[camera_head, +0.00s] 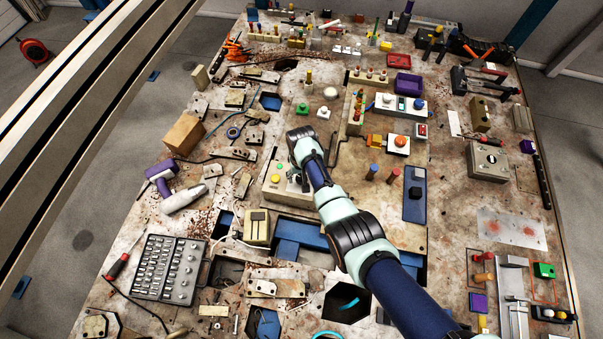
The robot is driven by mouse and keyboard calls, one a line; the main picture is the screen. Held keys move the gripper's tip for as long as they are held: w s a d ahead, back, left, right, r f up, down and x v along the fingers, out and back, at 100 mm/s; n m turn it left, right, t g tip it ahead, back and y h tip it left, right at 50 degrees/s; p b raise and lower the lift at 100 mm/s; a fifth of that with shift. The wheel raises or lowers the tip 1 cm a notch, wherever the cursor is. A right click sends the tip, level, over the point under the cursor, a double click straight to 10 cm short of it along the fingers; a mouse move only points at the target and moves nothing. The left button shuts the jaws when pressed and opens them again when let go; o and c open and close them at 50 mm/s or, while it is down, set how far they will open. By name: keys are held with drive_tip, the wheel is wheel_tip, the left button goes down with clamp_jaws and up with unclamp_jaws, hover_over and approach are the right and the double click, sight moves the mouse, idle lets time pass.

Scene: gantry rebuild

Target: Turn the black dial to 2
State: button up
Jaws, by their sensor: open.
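My gripper (296,180) is small and mostly hidden below my wrist, over a pale box (272,193) near the middle of the table. The box has a yellow button and a green button on its left part. The box's right part is covered by my gripper and arm, so I cannot tell whether a dial is there or whether the gripper touches it. A grey metal box (488,161) at the right has a small dark round knob on top, well apart from my gripper. No number 2 is readable on either box.
A white box with an orange button (398,145) and a blue plate (415,195) are right of my arm. The table has several cutouts.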

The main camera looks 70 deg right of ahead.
drive_tip(key=shift+c, duration=0.2)
drive_tip(key=c, duration=1.1)
drive_tip(key=m, duration=0.4)
drive_tip(key=shift+m, duration=2.3)
drive_tip(key=o, duration=1.1)
